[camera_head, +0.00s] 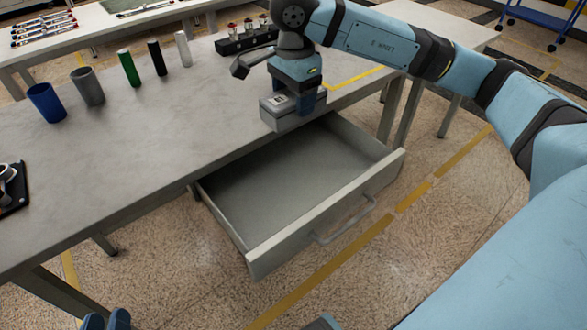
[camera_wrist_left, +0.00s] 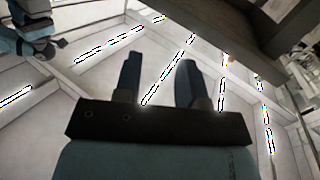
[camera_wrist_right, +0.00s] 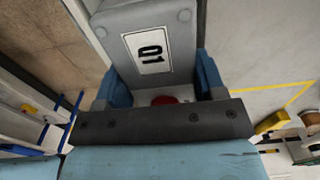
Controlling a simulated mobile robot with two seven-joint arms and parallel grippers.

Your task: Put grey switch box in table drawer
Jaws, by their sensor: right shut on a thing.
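The grey switch box (camera_head: 278,117) is at the table's front edge, just above the back of the open drawer in the head view. My right gripper (camera_head: 305,101) is shut on it from above. I cannot tell whether the box touches the tabletop. The table drawer (camera_head: 325,225) is pulled out and its visible floor is empty. My left gripper (camera_wrist_left: 160,85) is open and empty; only its tips show at the head view's lower left.
On the grey table (camera_head: 140,150) stand a blue cup (camera_head: 46,103), a grey cup (camera_head: 88,87) and several cylinders, including a green one (camera_head: 129,68). A black holder (camera_head: 245,40) is behind the right gripper. The drawer handle (camera_head: 345,222) faces the open floor.

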